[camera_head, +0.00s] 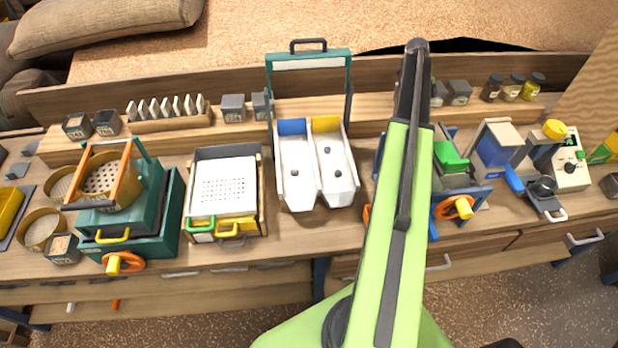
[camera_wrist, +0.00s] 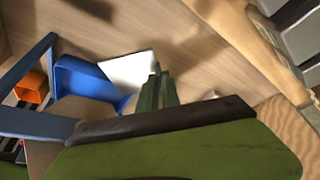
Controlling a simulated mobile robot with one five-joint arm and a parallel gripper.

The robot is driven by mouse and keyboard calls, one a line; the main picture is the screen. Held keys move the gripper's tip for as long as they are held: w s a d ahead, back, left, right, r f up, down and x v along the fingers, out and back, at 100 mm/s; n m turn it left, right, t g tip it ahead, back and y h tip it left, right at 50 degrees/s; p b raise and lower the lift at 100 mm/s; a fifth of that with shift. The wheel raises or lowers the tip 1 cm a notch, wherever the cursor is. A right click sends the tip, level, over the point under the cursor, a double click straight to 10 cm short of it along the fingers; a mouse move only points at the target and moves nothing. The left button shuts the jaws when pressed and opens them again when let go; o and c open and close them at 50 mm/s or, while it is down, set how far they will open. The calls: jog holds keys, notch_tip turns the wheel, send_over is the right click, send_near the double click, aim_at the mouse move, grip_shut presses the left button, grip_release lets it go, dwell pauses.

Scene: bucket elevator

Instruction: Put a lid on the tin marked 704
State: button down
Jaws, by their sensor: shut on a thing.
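My gripper (camera_wrist: 155,92) shows in the wrist view with its grey-green fingers close together. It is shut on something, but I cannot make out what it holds. In the head view my arm reaches up over the bench, and the gripper is hidden by the arm or too dark to tell. Dark square tins stand on the bench: one at the back left (camera_head: 77,127), one beside it (camera_head: 107,123), one at the front left (camera_head: 62,248) and others along the back shelf (camera_head: 458,92). Their labels are too small to read, so I cannot tell which is 704. Dark flat pieces (camera_head: 18,171) at the far left may be lids.
A green machine with a sieve (camera_head: 118,190), a white perforated tray (camera_head: 226,185) and a twin white chute (camera_head: 316,165) fill the bench's left and middle. A blue-framed machine (camera_head: 470,200) stands right of my arm. Jars (camera_head: 512,86) line the back right.

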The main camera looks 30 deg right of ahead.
jog(key=shift+f, duration=0.5)
jog(key=shift+r, duration=0.1)
jog(key=w+a+f+b, duration=0.1)
jog(key=a+f+b, duration=0.1)
jog(key=a, duration=0.1)
jog(key=w+a+f+b, duration=0.1)
jog(key=a+f+b, duration=0.1)
jog(key=a, duration=0.2)
jog(key=w+a+f+b, duration=0.2)
jog(key=a+f+b, duration=0.1)
jog(key=shift+a, duration=0.25)
jog(key=shift+w+a, duration=0.15)
jog(key=shift+a, duration=0.1)
notch_tip(320, 180, down, 4)
jog(key=b, duration=0.4)
jog(key=shift+f, duration=0.25)
jog(key=shift+r, duration=0.25)
jog(key=shift+f, duration=0.25)
jog(key=c, duration=1.6)
grip_release()
jog(key=shift+r, duration=0.1)
jog(key=shift+o, duration=0.2)
